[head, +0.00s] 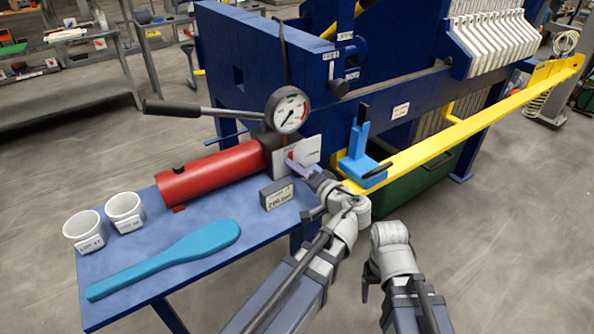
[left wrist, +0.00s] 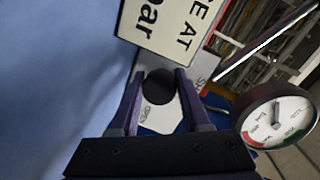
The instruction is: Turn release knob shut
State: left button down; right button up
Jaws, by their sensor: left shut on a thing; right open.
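The release knob (left wrist: 158,87) is a round black end in the left wrist view, in front of a white plate with small lettering. The purple fingers of my left gripper (left wrist: 156,95) are shut on it, one on each side. In the head view my left gripper (head: 303,168) reaches the white plate (head: 308,149) below the gauge, and its fingers and wrist mostly hide the knob. I cannot read which mark the knob points at. My right arm shows at the lower middle of the head view, but its fingers are hidden.
A pressure gauge (head: 287,109) and a black-handled lever (head: 172,108) stand above the red cylinder (head: 210,173). A grey label block (head: 276,196), two white cups (head: 124,211) and a blue paddle (head: 165,260) are on the blue table. A yellow bar (head: 450,135) and blue bracket (head: 357,160) are right.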

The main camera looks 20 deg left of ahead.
pick_arm(q)
jog(key=shift+f, duration=0.1)
jog(key=shift+c, duration=1.9)
grip_release()
pick_arm(e)
jog(key=shift+d, duration=0.1)
